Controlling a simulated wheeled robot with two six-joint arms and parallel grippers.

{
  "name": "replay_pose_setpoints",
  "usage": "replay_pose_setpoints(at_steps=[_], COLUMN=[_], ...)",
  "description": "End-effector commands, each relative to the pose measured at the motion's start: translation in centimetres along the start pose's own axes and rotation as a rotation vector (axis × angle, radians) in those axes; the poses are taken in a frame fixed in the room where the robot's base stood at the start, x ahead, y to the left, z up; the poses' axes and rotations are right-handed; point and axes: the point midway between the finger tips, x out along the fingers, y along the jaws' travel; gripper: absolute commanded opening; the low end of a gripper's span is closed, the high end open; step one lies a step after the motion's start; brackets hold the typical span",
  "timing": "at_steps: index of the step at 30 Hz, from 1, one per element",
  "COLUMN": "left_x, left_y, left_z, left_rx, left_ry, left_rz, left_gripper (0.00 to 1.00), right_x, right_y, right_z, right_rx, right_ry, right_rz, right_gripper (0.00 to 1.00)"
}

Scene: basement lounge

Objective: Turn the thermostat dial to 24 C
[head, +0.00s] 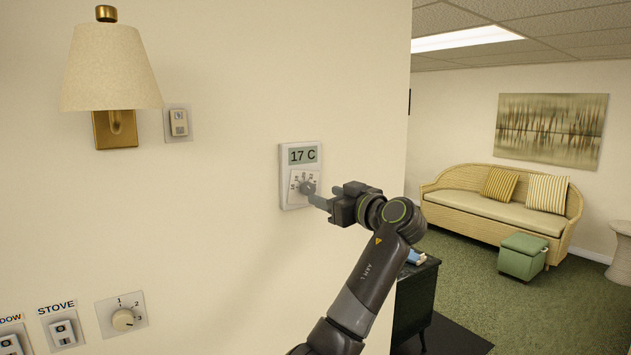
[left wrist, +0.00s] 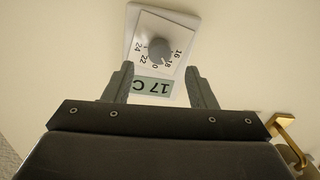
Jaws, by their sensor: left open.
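The thermostat (head: 286,160) is a white box on the cream wall, and its display (head: 303,155) reads 17 C. Its grey dial knob (head: 307,188) sits on a white numbered plate below the display. In the left wrist view the thermostat appears upside down, with the knob (left wrist: 159,50) among markings including 16, 18, 22 and 24. My left gripper (head: 319,198) is at the thermostat's lower right. In the left wrist view its open fingers (left wrist: 159,69) stand either side of the display, with the knob just beyond the tips. I cannot tell whether they touch the plate. My right gripper is not in view.
A wall lamp (head: 110,75) and a small switch (head: 179,122) are left of the thermostat. A separate round dial (head: 123,319) and a STOVE switch (head: 62,331) are lower left. The wall ends right of my arm, beside a dark cabinet (head: 414,300).

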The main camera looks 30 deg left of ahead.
Motion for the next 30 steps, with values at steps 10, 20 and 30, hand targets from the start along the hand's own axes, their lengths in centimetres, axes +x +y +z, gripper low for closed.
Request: replay_pose_setpoints(at_steps=[10,20,30], left_x=[4.9,5.3,5.3], left_y=[0.0,0.1,0.0], left_z=[-0.1,0.1,0.0], left_rx=[0.002,0.000,0.000], left_ry=[0.001,0.000,0.000], left_rz=[-0.001,0.002,0.001], left_gripper=[0.51,0.51,0.11], right_x=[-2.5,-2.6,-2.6], right_y=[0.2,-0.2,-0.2], right_z=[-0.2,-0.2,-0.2], right_rx=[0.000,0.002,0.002], right_ry=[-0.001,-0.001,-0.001], right_rz=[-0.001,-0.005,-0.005], right_gripper=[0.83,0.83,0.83])
